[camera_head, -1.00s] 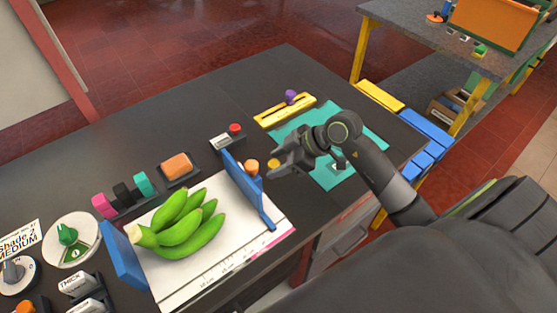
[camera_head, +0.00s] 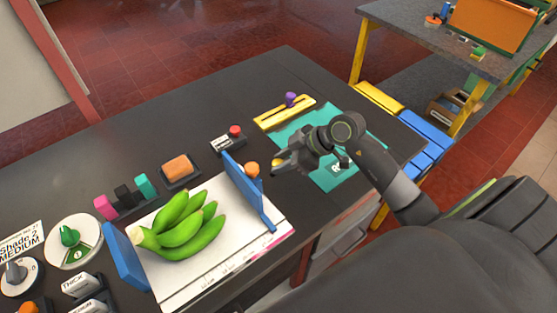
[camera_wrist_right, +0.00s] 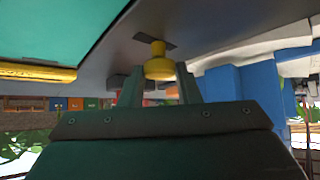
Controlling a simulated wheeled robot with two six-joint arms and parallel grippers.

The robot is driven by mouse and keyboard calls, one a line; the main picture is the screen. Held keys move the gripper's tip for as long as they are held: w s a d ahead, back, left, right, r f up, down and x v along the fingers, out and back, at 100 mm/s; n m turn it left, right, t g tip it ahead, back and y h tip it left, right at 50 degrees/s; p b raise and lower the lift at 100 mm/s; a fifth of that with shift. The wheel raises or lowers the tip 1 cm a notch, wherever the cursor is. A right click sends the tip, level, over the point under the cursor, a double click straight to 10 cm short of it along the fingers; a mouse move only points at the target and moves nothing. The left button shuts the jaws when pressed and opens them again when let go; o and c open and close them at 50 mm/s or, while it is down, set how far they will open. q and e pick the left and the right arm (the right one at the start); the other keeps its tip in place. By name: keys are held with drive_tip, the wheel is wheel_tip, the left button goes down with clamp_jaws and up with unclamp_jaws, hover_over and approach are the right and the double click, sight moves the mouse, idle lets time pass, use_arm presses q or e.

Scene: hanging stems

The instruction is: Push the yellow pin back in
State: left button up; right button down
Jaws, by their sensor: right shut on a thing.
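The yellow pin (camera_wrist_right: 158,62) has a round knob on a narrower neck. In the right wrist view its neck meets a small dark plate (camera_wrist_right: 155,43) on the table. In the head view only a bit of yellow (camera_head: 276,161) shows at the fingertips. My right gripper (camera_head: 282,163) is low over the table, its fingers (camera_wrist_right: 160,85) on either side of the knob and shut on it. How deep the pin sits is hidden. My left gripper is not in view.
A blue upright (camera_head: 247,190) with an orange knob (camera_head: 251,169) stands just left of the gripper, by green bananas (camera_head: 180,225). A yellow slotted bar (camera_head: 272,118) with a purple knob lies behind. A teal mat (camera_head: 335,176) lies under my right arm.

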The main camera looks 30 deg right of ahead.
drive_tip(key=shift+w+d+p, duration=0.15)
drive_tip(key=shift+d+p, duration=0.2)
drive_tip(key=shift+d, duration=0.7)
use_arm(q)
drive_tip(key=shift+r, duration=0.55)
use_arm(e)
drive_tip(key=shift+a, duration=0.1)
drive_tip(key=c, duration=1.3)
unclamp_jaws()
drive_tip(key=shift+o, duration=1.1)
drive_tip(key=shift+d, duration=0.2)
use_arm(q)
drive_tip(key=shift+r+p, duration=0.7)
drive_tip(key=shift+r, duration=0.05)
use_arm(e)
drive_tip(key=v, duration=1.7)
